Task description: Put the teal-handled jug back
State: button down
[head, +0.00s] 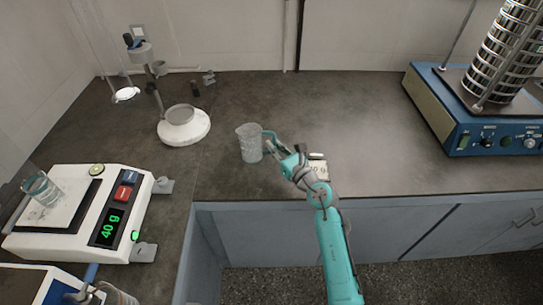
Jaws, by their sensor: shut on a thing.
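The jug (249,144) is a clear, ribbed beaker shape with a teal handle on its right side. It stands upright at the middle of the dark counter, or very close above it; I cannot tell which. My gripper (272,143) is at the jug's right side, shut on the teal handle. The fingertips are small and partly merge with the handle in the head view.
A white scale (75,212) at left reads 40 g and carries a glass beaker (41,189). A white round-based stand (184,128) is behind left. A blue sieve shaker (492,134) stands at right. The counter (350,115) between jug and shaker is clear.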

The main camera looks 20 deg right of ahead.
jog(key=shift+f, duration=2.25)
jog(key=c, duration=1.2)
grip_release()
jog(key=shift+f, duration=0.15)
